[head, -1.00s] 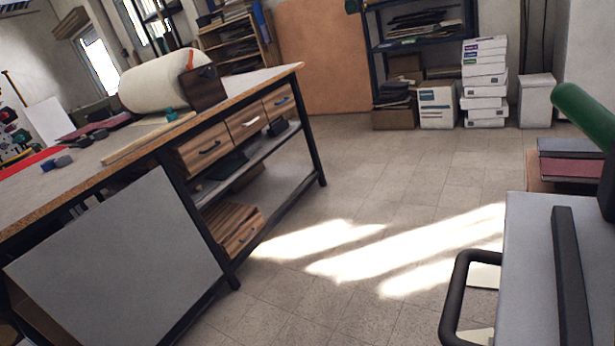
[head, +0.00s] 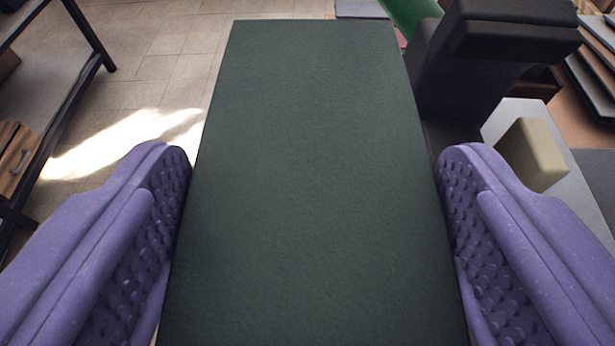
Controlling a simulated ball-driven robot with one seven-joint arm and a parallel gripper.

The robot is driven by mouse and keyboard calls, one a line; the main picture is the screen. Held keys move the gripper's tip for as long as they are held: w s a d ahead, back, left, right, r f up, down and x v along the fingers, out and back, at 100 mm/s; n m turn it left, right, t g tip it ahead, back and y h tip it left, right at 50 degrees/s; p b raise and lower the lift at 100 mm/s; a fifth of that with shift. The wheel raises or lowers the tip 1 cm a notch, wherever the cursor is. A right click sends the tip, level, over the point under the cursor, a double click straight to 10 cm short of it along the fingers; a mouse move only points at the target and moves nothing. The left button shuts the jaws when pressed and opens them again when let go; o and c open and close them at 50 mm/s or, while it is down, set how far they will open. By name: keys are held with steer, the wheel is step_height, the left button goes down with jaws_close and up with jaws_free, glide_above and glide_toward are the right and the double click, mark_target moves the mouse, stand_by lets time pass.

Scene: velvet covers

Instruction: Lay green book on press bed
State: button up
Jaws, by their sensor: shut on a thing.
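The green book (head: 310,185) fills the middle of the head view, a dark green cover seen face-on and reaching from the bottom edge almost to the top. My gripper (head: 315,170) has purple studded fingers on the book's left and right sides, and it is shut on the book. The book looks held up in front of the camera, with floor showing beyond its left edge. A black press-like block (head: 510,40) stands beyond the book's upper right. I cannot make out the press bed; the book hides what lies behind it.
A pale grey surface with a beige block (head: 532,155) is at the right, near my right finger. Stacked boards (head: 590,85) stand at the far right. A dark-framed bench (head: 60,90) is at the left, with open floor between.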

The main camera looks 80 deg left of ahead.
steer(key=w+d+f+b, duration=0.1)
steer(key=w, duration=0.2)
steer(key=w+f, duration=0.2)
steer(key=w, duration=0.1)
steer(key=w+d+f+b, duration=0.1)
steer(key=w+f, duration=0.1)
steer(key=w, duration=0.1)
steer(key=shift+w+d+b, duration=0.15)
steer(key=shift+d+b, duration=0.15)
steer(key=shift+d, duration=0.05)
steer(key=shift+w+f+b, duration=0.1)
steer(key=shift+f+b, duration=0.5)
steer(key=shift+f, duration=0.3)
steer(key=o, duration=1.1)
steer(key=shift+d, duration=0.1)
steer(key=p+v, duration=0.2)
steer(key=v, duration=0.5)
steer(key=shift+d+r, duration=0.15)
steer(key=shift+d, duration=0.15)
